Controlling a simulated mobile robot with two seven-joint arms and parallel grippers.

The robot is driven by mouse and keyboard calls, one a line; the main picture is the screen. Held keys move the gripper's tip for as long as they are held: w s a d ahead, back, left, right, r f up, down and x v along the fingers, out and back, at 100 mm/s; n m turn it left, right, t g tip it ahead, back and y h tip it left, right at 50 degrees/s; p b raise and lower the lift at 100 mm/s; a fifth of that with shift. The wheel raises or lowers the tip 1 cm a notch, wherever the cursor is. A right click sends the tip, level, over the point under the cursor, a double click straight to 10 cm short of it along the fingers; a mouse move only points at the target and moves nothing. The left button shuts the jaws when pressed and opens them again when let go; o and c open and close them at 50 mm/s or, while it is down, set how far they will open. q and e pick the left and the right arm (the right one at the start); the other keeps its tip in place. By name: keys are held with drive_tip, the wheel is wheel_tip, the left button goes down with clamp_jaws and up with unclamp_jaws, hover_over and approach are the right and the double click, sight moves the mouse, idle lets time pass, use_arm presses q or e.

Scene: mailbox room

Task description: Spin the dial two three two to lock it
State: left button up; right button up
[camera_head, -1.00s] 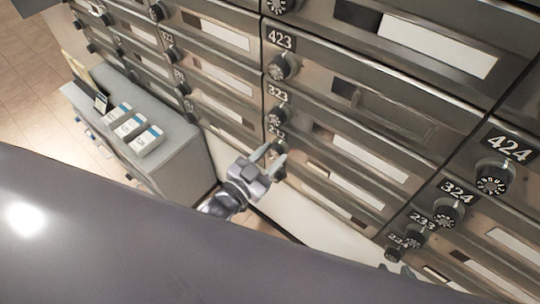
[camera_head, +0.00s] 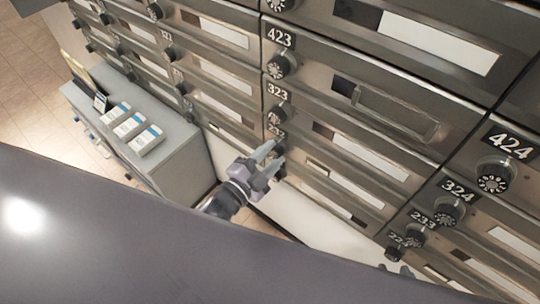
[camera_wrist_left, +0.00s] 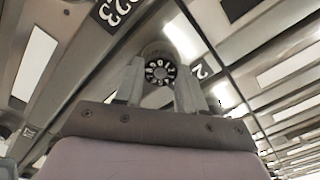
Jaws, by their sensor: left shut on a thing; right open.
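A small black dial with white numerals shows in the left wrist view (camera_wrist_left: 160,72), between the two fingers of my left gripper (camera_wrist_left: 158,82). In the head view my left gripper (camera_head: 269,158) is at this dial, just below a plate that looks like 232 (camera_head: 277,133). It is shut on the dial, whose face is mostly hidden by the fingers in the head view. The dial's exact reading is too small to tell. Only the tips of my right gripper (camera_head: 397,269) show at the bottom edge of the head view, open.
The dial of box 323 (camera_head: 278,112) sits close above my left gripper. The dial of box 423 (camera_head: 281,66) is higher. A grey cabinet (camera_head: 180,160) with white boxes (camera_head: 148,140) stands at left. Other dials, such as 324's (camera_head: 447,211), are at right.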

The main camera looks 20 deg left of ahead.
use_arm(q)
drive_tip(key=m, duration=0.2)
drive_tip(key=shift+m, duration=0.3)
drive_tip(key=shift+m+b, duration=0.5)
drive_tip(key=shift+m, duration=0.6)
drive_tip(key=o, duration=1.1)
drive_tip(key=shift+c, duration=0.2)
drive_tip(key=v, duration=0.7)
